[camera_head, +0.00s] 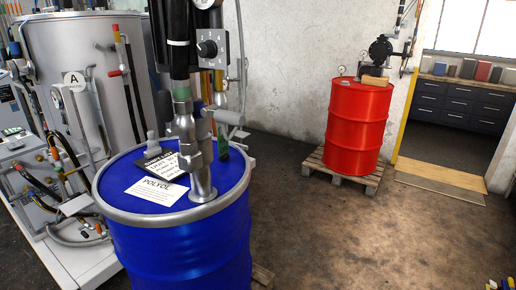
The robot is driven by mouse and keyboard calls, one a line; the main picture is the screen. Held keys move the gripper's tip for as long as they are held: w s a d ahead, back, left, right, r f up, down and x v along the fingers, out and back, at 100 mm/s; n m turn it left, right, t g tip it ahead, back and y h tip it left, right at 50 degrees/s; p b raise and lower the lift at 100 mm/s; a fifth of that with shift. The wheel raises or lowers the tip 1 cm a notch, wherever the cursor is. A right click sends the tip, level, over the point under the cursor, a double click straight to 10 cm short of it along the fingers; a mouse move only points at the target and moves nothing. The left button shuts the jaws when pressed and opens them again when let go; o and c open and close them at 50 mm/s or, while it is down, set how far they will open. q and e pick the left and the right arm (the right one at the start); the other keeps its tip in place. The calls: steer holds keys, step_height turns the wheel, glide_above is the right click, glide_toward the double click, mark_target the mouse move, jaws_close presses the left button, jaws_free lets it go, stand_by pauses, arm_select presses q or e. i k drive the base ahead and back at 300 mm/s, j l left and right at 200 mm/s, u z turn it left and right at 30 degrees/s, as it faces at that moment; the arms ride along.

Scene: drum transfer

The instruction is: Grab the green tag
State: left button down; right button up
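A blue drum (180,250) stands in the foreground with a metal pump (200,165) upright on its lid. A small dark green piece (223,140) hangs or stands just right of the pump, above the lid's back edge. It may be the green tag, but it is too small to tell. A light green band (181,94) is around the pump's upper pipe. A dark sign (163,163) and a white paper label marked POLYOL (157,190) lie on the lid. Neither of my grippers is in view.
A large metal tank (85,60) with hoses and valves fills the left side. A red drum (357,125) stands on a wooden pallet (340,177) at the back right. The floor (370,240) between and in front of the drums is clear.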

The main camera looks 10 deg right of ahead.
mark_target(224, 145)
steer(key=l, duration=0.35)
steer(key=u, duration=0.7)
steer(key=i+l+u, duration=0.1)
steer(key=l+u, duration=0.65)
steer(key=i+l+u, duration=0.1)
steer(key=l+u, duration=0.25)
steer(key=j, duration=0.1)
